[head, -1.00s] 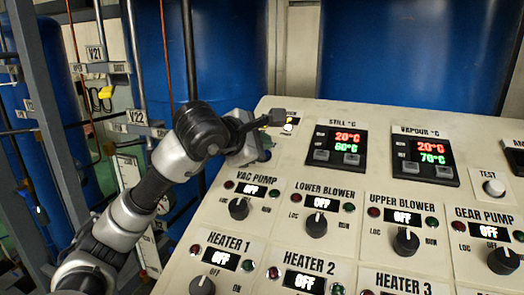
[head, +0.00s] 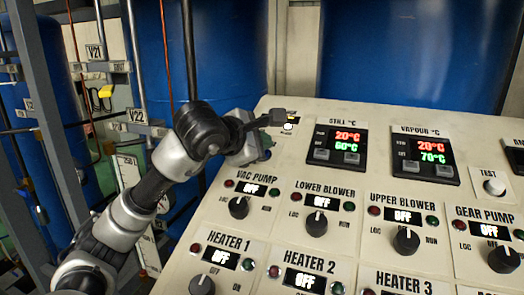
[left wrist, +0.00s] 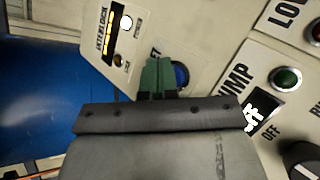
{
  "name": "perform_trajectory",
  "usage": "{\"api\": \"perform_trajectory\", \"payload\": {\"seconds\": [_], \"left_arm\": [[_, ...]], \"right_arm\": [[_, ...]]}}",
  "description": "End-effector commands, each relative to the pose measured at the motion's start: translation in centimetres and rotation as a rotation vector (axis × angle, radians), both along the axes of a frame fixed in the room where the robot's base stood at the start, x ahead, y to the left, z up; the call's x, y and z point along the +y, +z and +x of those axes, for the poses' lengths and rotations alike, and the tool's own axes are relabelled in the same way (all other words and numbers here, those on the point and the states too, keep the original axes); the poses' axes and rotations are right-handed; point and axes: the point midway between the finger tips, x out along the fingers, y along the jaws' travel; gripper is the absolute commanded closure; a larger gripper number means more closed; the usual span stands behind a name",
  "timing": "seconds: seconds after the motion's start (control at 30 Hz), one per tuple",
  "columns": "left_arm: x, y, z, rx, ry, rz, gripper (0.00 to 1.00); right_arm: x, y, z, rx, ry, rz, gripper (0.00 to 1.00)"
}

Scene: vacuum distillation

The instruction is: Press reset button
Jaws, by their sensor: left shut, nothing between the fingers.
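The blue reset button (left wrist: 181,75) shows in the left wrist view on the cream panel, partly behind my left gripper. In the head view my left arm reaches in from the left to the panel's upper left corner, with the button mostly hidden by the gripper. My right gripper is not in view.
The control panel (head: 340,190) slopes across the right, with several knobs, lamps and displays. An interlock label (left wrist: 104,32) with a lit gauge is near the fingers. The vac pump knob (head: 239,207) is below the gripper. Blue tanks (head: 405,55) stand behind.

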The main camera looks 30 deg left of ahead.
Motion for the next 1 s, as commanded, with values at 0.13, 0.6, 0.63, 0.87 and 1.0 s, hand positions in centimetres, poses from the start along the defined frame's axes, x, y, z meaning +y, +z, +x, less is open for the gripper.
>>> {"api": "perform_trajectory", "payload": {"seconds": [0.13, 0.6, 0.63, 0.87, 1.0], "left_arm": [[0.08, -0.73, 0.2, 0.002, 0.001, 0.001, 1.0], [0.08, -0.39, 0.17, 0.006, 0.001, 0.001, 1.0], [0.07, -0.27, 0.15, 0.006, 0.001, 0.001, 1.0], [0.05, -0.11, 0.11, 0.004, 0.001, 0.0, 1.0], [0.05, 0.15, 0.05, 0.003, 0.0, 0.0, 1.0]], "right_arm": [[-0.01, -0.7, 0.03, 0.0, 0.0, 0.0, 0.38], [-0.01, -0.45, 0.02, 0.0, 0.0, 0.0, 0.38], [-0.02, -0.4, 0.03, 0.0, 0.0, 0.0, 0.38], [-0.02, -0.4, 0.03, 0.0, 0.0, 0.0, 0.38], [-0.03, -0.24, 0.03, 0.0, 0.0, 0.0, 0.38]]}}
